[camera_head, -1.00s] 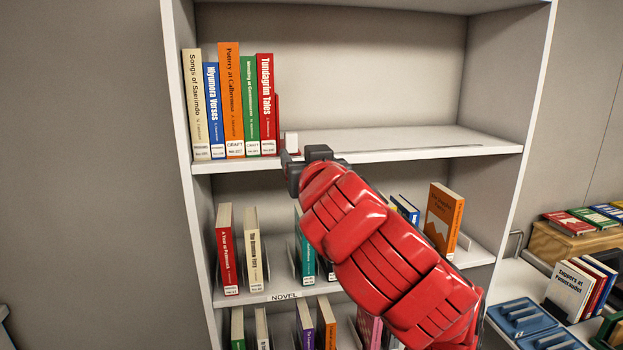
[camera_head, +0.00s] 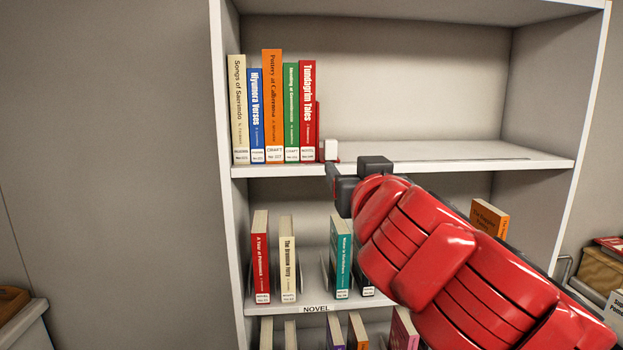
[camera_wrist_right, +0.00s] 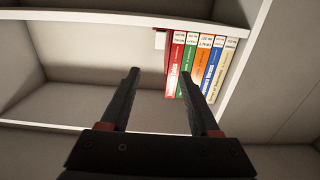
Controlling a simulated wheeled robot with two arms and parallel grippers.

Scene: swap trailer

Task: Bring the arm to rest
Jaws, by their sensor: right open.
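My right arm (camera_head: 440,240) is red and comes in from the lower right in the head view. Its dark gripper (camera_head: 350,172) is in front of the upper shelf's front edge, just right of the book row. In the right wrist view the gripper (camera_wrist_right: 160,72) has its two fingers apart with nothing between them. That view is upside down relative to the head view. The row of upright books (camera_head: 272,108) stands at the left end of the upper shelf, ending with a red book (camera_head: 307,105) and a small white and red bookend (camera_head: 330,150). My left gripper is out of view.
The white bookcase (camera_head: 217,130) has more books on the shelf below, among them a red one (camera_head: 261,262), a cream one (camera_head: 288,262) and a teal one (camera_head: 341,258). The upper shelf (camera_head: 470,152) is bare to the right. A side surface (camera_head: 22,325) shows at lower left.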

